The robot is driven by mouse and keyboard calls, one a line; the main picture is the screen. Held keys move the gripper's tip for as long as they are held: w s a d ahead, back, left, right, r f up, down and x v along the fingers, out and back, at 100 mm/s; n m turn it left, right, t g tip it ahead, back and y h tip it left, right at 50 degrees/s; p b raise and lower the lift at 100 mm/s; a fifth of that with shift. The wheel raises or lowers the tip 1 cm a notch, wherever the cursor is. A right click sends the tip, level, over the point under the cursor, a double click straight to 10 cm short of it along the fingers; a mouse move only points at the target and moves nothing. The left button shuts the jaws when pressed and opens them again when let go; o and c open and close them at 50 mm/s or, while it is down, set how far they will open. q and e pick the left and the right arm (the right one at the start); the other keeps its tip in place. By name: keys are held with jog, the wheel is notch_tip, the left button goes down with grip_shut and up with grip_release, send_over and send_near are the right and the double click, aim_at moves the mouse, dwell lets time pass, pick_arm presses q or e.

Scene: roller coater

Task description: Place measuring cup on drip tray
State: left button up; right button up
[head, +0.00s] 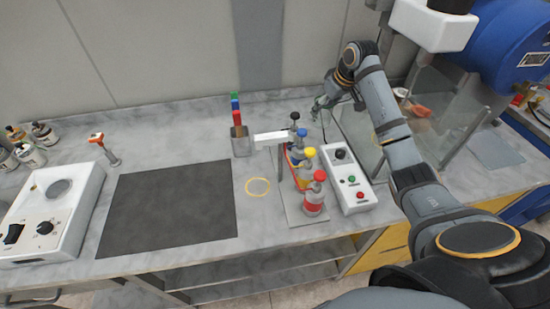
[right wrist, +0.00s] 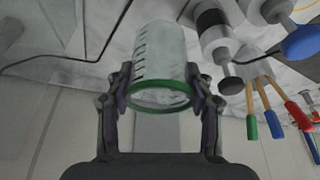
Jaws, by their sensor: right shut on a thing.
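A clear measuring cup (right wrist: 160,55) with black marks and a green rim shows in the right wrist view. My right gripper (right wrist: 160,88) is shut on it, one finger on each side near the green rim. In the head view my right gripper (head: 322,103) is at the back of the bench, behind the white control box; the cup is too small and clear to make out there. A flat grey plate (head: 312,220) lies under the row of bottles, and another grey plate (head: 496,148) lies at the right; I cannot tell which is the drip tray. My left gripper is out of view.
Coloured-cap bottles (head: 313,198) stand beside the white control box (head: 350,182). Clear panels (head: 450,115) stand right of my gripper. A tool holder (head: 241,142) is at the back. The dark mat (head: 170,208) and yellow ring (head: 258,187) are clear.

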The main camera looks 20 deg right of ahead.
notch_tip(320, 180, down, 2)
jog(key=shift+s+f+b, duration=0.1)
jog(key=shift+f+b, duration=0.1)
jog(key=shift+b, duration=0.55)
jog(key=shift+w+f, duration=0.1)
jog(key=shift+w, duration=0.1)
jog(key=shift+w+f, duration=0.1)
notch_tip(320, 180, down, 9)
jog(key=shift+f+p, duration=0.1)
jog(key=shift+p, duration=1)
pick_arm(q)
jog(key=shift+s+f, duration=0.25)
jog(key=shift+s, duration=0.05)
pick_arm(e)
jog(key=shift+f, duration=0.25)
jog(key=o, duration=1)
jog(key=shift+o, duration=0.2)
